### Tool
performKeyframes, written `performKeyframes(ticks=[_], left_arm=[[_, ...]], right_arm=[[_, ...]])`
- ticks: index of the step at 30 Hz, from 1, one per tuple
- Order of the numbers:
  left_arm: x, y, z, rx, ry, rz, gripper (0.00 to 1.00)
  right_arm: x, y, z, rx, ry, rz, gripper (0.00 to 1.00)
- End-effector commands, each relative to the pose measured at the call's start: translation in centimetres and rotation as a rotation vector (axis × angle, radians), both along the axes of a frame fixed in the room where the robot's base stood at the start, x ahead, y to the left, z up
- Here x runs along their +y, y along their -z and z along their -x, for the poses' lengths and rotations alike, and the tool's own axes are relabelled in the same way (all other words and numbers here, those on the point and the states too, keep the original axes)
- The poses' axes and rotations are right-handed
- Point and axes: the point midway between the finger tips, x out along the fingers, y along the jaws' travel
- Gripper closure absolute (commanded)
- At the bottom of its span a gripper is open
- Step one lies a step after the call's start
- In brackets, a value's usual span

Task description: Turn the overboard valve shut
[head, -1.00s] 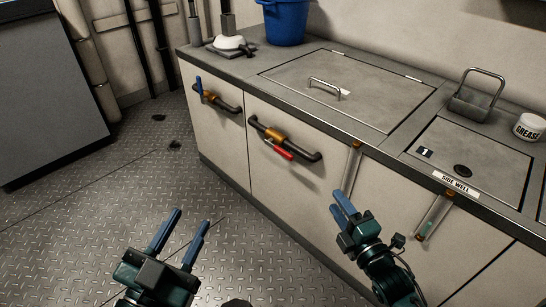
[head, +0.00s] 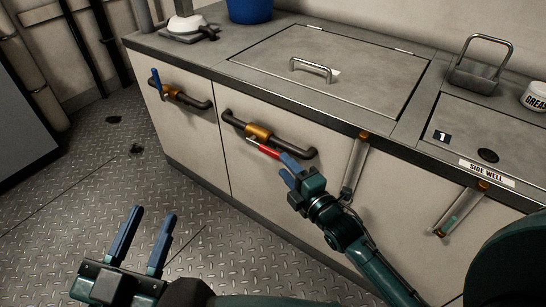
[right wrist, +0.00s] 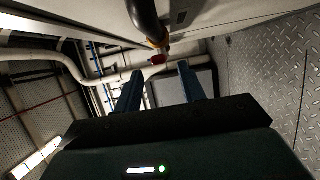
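A brass valve (head: 257,132) sits on a dark pipe on the cabinet front, with a red lever (head: 264,149) slanting down to the right. A second brass valve (head: 169,92) with a raised blue lever (head: 156,80) is further left. I cannot read any label telling which is the overboard valve. My right gripper (head: 286,165) is open at the red lever's lower end. In the right wrist view the red lever (right wrist: 157,60) shows between and just beyond the spread fingertips; contact is unclear. My left gripper (head: 153,213) is open and empty above the floor.
The counter holds a hatch with a metal handle (head: 311,69), a blue bucket (head: 250,8) and a grease tub (head: 535,97).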

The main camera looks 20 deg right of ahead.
Motion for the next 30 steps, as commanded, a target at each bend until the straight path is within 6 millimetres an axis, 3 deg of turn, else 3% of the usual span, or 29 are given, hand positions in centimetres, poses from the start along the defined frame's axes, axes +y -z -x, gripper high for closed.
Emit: performKeyframes(ticks=[2, 6, 12, 22, 30], left_arm=[[-0.1, 0.2, -0.1, -0.017, 0.008, 0.010, 0.64], [0.1, -1.3, -0.7, -0.119, 0.008, -0.001, 0.64], [0.3, -2.4, -0.9, -0.195, 0.009, -0.008, 0.64], [0.3, -2.8, -1.0, -0.210, 0.008, -0.010, 0.64], [0.3, -2.8, -1.0, -0.209, 0.008, -0.011, 0.64]], right_arm=[[0.5, 0.2, -1.8, -0.004, -0.001, -0.002, 0.60], [1.2, 0.2, -4.0, -0.002, -0.001, -0.003, 0.60], [1.6, 0.1, -5.8, 0.000, 0.000, -0.001, 0.60], [1.7, 0.0, -6.1, 0.001, -0.001, -0.001, 0.60], [1.7, 0.0, -6.1, 0.001, 0.000, -0.001, 0.81]])
